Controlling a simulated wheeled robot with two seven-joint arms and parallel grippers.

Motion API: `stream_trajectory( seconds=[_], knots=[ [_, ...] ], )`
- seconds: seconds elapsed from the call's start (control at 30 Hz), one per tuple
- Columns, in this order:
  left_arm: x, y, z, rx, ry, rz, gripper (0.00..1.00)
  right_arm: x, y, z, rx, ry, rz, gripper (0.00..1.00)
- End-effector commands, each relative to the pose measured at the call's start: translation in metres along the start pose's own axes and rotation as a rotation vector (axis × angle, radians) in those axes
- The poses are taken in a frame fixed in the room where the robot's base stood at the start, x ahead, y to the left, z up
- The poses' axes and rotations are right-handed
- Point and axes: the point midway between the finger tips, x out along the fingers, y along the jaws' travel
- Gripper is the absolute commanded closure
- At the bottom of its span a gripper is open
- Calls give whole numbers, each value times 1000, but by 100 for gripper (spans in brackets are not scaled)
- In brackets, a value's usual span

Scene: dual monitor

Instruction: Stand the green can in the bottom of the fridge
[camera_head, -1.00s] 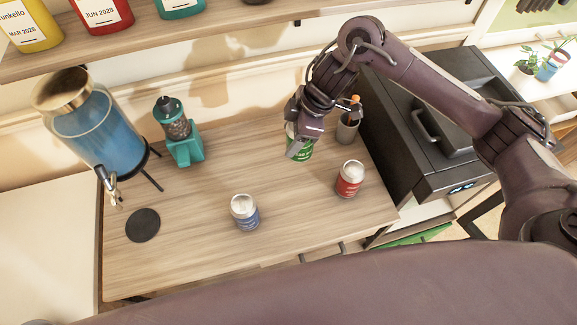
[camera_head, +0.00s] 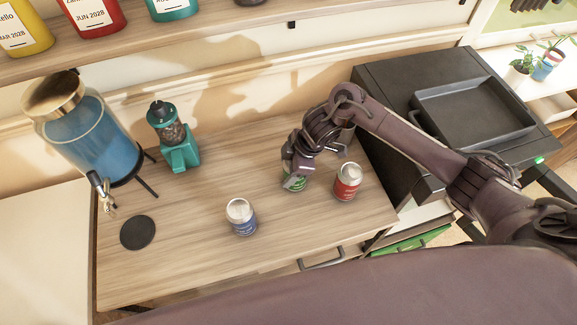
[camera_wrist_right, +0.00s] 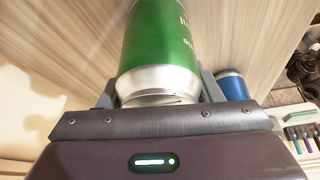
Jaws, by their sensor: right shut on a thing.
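The green can (camera_head: 294,182) is at the right part of the wooden table, mostly covered by my right gripper (camera_head: 297,168) in the head view. In the right wrist view the green can (camera_wrist_right: 160,45) lies between the jaws, its silver end towards the gripper body, and the jaws are shut on it. I cannot tell whether its base touches the table. The fridge cannot be made out in these views. My left gripper is not in view.
A red can (camera_head: 347,181) stands close to the right of my right gripper. A blue can (camera_head: 241,216) stands to the left. A grinder (camera_head: 174,136), a drink dispenser (camera_head: 90,135) and a black coaster (camera_head: 138,232) are further left. A black appliance (camera_head: 390,75) stands right.

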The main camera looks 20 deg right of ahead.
Motion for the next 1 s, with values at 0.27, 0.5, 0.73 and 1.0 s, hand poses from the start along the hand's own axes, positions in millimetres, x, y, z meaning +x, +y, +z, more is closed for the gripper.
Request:
stream_trajectory(
  seconds=[0.27, 0.5, 0.73, 1.0],
  knots=[
    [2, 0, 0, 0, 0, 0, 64, 3, 0, 1, 0, 1, 0, 37],
    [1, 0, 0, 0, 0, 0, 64, 2, 0, 1, 0, 1, 0, 19],
    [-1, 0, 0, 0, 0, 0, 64, -1, 0, -1, -1, 1, 0, 19],
    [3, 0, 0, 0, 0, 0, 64, -44, 2, 0, -3, 2, 5, 19]
  ],
)
